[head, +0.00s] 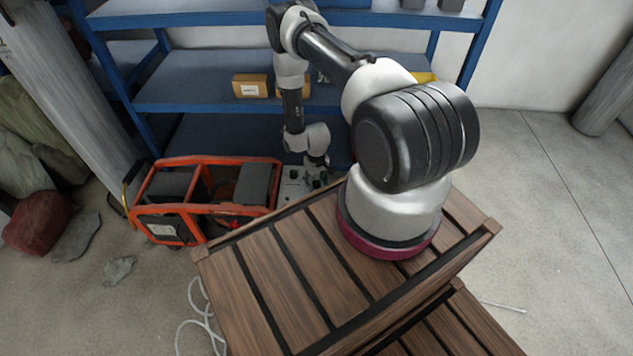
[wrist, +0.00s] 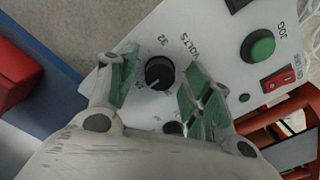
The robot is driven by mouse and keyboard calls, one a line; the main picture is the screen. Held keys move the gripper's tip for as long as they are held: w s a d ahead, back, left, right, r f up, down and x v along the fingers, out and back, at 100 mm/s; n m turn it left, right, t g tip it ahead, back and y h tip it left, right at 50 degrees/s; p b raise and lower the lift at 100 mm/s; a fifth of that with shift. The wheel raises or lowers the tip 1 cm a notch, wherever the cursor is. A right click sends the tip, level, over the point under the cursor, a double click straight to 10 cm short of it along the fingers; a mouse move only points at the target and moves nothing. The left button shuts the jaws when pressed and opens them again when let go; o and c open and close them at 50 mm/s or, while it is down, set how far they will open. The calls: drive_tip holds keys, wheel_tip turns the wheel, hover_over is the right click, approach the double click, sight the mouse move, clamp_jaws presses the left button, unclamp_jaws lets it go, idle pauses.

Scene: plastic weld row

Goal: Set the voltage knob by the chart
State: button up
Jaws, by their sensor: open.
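The black voltage knob (wrist: 160,73) sits on a pale control panel (wrist: 222,62), beside the printed word VOLTS and the number 32. In the wrist view my gripper (wrist: 158,82) is open, with its green-padded fingers on either side of the knob. I cannot tell whether the pads touch it. A second black knob (wrist: 173,128) shows lower down, partly hidden by the gripper. In the head view the panel (head: 293,183) is small, under the end of my arm, and its markings are unreadable. I do not see a chart that I can identify.
A green JOG button (wrist: 258,47) and a red switch (wrist: 278,84) are on the same panel. An orange-framed machine (head: 205,210) stands left of it. Blue shelves (head: 200,80) with small boxes (head: 250,86) stand behind. Open floor lies at right.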

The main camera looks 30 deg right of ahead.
sight(316, 183)
wheel_tip(316, 183, up, 12)
idle(0.4)
drive_tip(key=shift+f, duration=0.1)
